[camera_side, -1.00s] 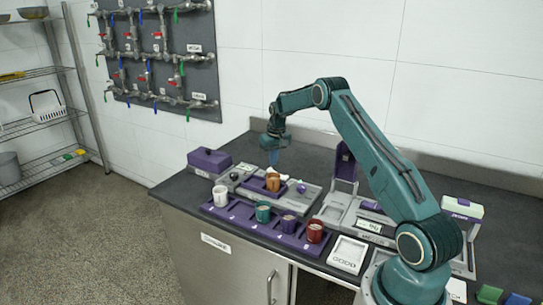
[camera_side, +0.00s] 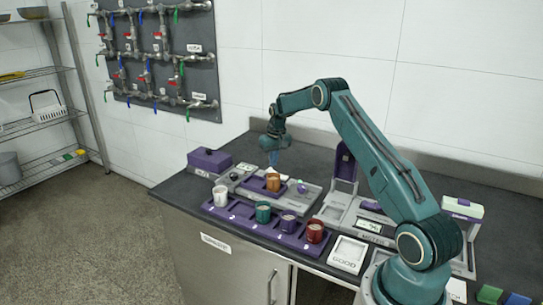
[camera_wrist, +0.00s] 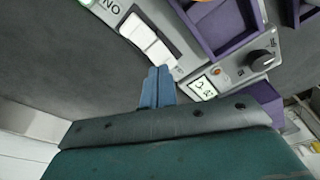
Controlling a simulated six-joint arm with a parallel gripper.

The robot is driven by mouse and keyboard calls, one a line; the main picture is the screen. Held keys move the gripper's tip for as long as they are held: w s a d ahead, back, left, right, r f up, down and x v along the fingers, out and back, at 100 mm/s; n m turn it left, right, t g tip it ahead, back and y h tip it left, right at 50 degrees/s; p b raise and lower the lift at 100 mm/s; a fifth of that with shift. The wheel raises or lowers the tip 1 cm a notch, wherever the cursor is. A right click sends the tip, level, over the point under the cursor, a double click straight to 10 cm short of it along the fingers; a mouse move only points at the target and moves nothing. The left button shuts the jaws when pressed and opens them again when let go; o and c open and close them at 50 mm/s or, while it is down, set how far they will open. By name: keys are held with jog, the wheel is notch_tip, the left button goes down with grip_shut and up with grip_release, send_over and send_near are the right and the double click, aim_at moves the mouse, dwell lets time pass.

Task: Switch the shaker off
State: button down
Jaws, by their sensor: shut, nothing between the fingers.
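The shaker (camera_side: 312,196) is a grey base with a purple tray holding an orange-brown cup (camera_side: 273,182). In the wrist view its purple tray (camera_wrist: 208,38), black knob (camera_wrist: 263,60) and small lit display (camera_wrist: 203,88) show. A white rocker switch (camera_wrist: 150,40) lies beside the tray, with lettering that reads as an upside-down "ON" at one end. My gripper (camera_side: 273,160) points down over the shaker's back side. Its blue fingers (camera_wrist: 157,88) are together and empty, close to the rocker's near end in the wrist view. I cannot tell whether they touch it.
A purple rack (camera_side: 240,212) with several cups stands in front of the shaker. A purple box (camera_side: 208,160) is to its left. A grey device with a raised purple lid (camera_side: 345,160) stands to the right. The dark counter behind (camera_side: 320,152) is clear.

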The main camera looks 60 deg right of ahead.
jog(key=shift+f, duration=1.85)
dwell(1.6)
jog(key=shift+r, duration=3.5)
jog(key=shift+r, duration=0.15)
